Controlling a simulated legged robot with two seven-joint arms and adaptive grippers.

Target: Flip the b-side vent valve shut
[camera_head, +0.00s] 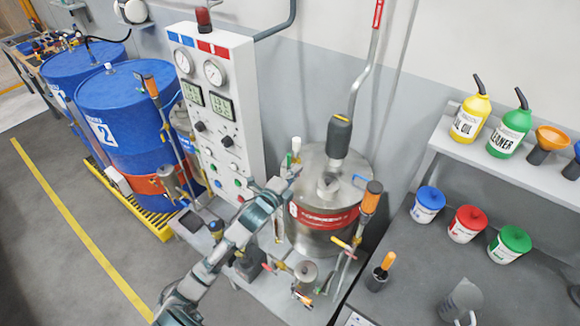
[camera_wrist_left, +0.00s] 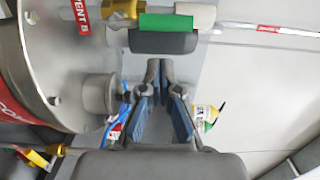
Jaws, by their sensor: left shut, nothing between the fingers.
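In the left wrist view a red tag reading "VENT B" (camera_wrist_left: 82,12) hangs by the steel vessel. Next to it is a brass valve body (camera_wrist_left: 120,9) with a green-sleeved part (camera_wrist_left: 178,22) lying across the picture and a dark grey block below it. My left gripper (camera_wrist_left: 158,64) is shut and empty, its fingertips just below that grey block in the picture; whether they touch it I cannot tell. In the head view my left gripper (camera_head: 277,187) is at the left side of the steel vessel (camera_head: 322,170). The valve's lever position is unclear. My right gripper is not in view.
A white gauge panel (camera_head: 218,95) stands close left of my left gripper. Blue drums (camera_head: 125,120) are farther left. Hoses and small fittings crowd the bench below the vessel. A shelf with bottles (camera_head: 500,170) and a dark bench with coloured-lid tubs (camera_head: 468,225) are right.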

